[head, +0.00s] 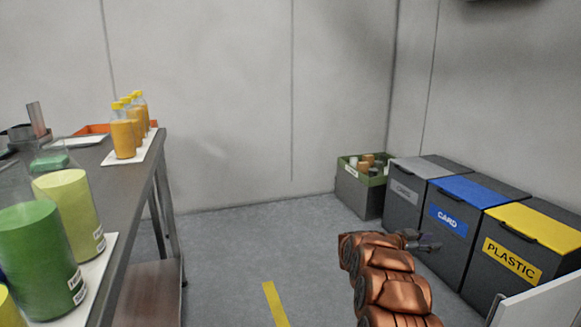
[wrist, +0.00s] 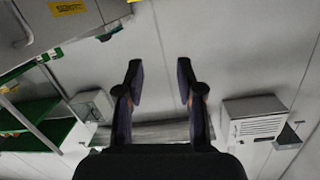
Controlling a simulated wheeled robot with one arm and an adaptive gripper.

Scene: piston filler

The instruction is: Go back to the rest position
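My gripper (wrist: 158,85) shows in the wrist view with its two dark fingers apart and nothing between them. In the head view my copper-coloured arm reaches up from the bottom right, and my gripper (head: 428,243) shows small and dark at its end, in front of the bins. It is clear of the table and holds nothing that I can see.
A metal table (head: 130,185) on the left bears orange-filled bottles (head: 124,135) and large green and yellow containers. The floor (head: 255,230) between is clear.

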